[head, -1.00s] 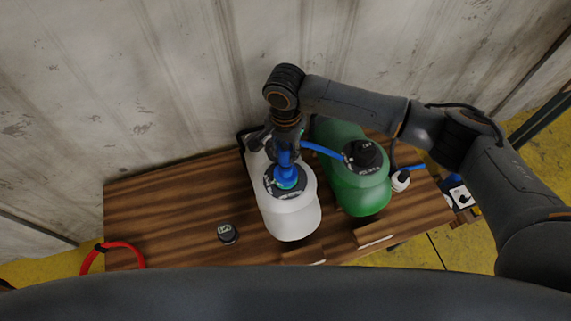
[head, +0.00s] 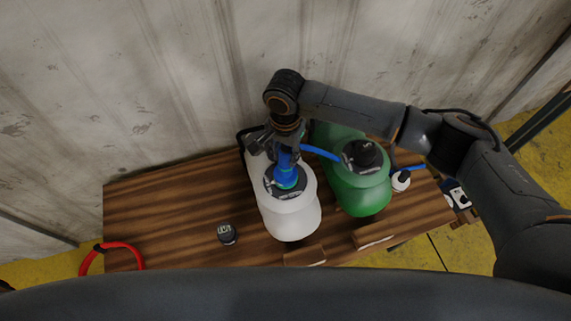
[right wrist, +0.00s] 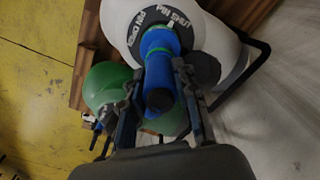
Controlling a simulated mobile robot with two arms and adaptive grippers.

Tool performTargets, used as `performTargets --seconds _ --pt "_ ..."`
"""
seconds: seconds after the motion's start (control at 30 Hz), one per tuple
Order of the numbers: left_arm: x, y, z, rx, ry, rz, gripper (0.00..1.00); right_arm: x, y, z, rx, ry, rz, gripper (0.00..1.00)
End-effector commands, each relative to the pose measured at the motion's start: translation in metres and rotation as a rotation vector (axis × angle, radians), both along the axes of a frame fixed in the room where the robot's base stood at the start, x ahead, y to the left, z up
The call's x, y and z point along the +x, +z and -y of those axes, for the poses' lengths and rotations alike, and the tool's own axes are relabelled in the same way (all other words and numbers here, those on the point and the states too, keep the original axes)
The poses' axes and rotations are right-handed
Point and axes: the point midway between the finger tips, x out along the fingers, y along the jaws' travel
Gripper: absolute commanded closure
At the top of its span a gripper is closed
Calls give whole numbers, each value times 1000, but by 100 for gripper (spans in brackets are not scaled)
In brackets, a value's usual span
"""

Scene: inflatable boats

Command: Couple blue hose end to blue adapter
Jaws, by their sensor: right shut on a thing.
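My right gripper (head: 286,150) is shut on the blue hose end (head: 285,163), above the white inflatable (head: 292,220). The right wrist view also shows the blue hose end (right wrist: 160,68) between the fingers. The blue adapter (head: 287,183) sits in the dark round valve plate on top of the white inflatable. The plate's lettering (right wrist: 135,38) shows in the right wrist view. The hose end stands over the adapter, roughly in line with it. They look touching, but I cannot tell whether they are locked together. My left gripper is not in view.
A green inflatable (head: 358,196) with a black cap (head: 362,154) lies to the right on the wooden table (head: 165,215). A dark cap (head: 227,233), a red loop (head: 122,245) and a white fitting (head: 401,181) are nearby. The table's left part is mostly clear.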

Motion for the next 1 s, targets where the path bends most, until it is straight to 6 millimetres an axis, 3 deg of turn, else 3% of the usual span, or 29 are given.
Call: performTargets --seconds 0.13,0.17,0.3,0.67,0.77,1.0 --pt "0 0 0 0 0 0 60 0 0 0 0 0 0 100" --pt "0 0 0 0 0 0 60 0 0 0 0 0 0 68" --pt "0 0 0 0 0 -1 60 0 0 0 0 0 0 44" --pt "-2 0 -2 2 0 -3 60 0 5 0 1 0 0 44" --pt "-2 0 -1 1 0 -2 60 1 17 -1 3 0 1 44" --pt "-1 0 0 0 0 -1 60 1 68 -1 3 1 3 44"
